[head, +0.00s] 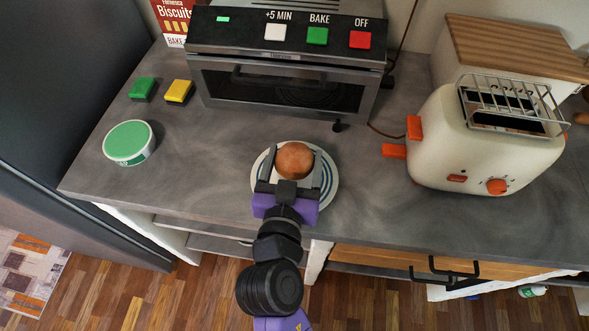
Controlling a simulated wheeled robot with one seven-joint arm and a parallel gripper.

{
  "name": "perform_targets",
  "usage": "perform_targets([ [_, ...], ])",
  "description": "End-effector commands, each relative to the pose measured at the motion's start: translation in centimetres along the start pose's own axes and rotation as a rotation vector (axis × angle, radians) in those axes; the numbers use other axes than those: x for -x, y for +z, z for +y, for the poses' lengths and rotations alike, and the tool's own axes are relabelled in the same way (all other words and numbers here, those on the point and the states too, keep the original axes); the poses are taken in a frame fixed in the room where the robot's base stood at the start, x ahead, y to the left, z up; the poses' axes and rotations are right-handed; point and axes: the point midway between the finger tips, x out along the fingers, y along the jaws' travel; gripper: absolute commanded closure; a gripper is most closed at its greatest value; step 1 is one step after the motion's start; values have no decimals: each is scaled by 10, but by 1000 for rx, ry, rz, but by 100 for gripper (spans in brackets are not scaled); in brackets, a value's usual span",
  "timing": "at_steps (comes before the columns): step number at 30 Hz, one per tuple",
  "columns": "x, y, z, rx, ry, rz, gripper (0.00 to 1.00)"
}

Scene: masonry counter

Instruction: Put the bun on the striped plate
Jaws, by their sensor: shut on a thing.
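A round brown bun (295,159) is between the fingers of my gripper (292,167), which is shut on it. The striped plate (328,188), white with blue-grey rings, is on the grey counter directly under the bun and gripper in the head view. From this high angle I cannot tell whether the bun touches the plate or is held just above it. The gripper and its purple body hide the front part of the plate.
An oven (285,85) with buttons stands behind the plate. A cream toaster (485,140) with orange levers is to the right. A green-lidded tub (130,143) and green (142,89) and yellow (178,91) blocks are to the left. Counter beside the plate is clear.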

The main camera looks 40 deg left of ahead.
Motion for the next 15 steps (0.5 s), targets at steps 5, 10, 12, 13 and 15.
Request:
perform_targets([
  [5,-2,17,-1,2,-2,-1,74],
  [10,-6,41,0,2,-1,-1,74],
  [12,-6,44,0,2,-1,0,74],
  [13,-6,45,0,1,-1,0,74],
  [15,-7,45,0,-1,-1,0,74],
])
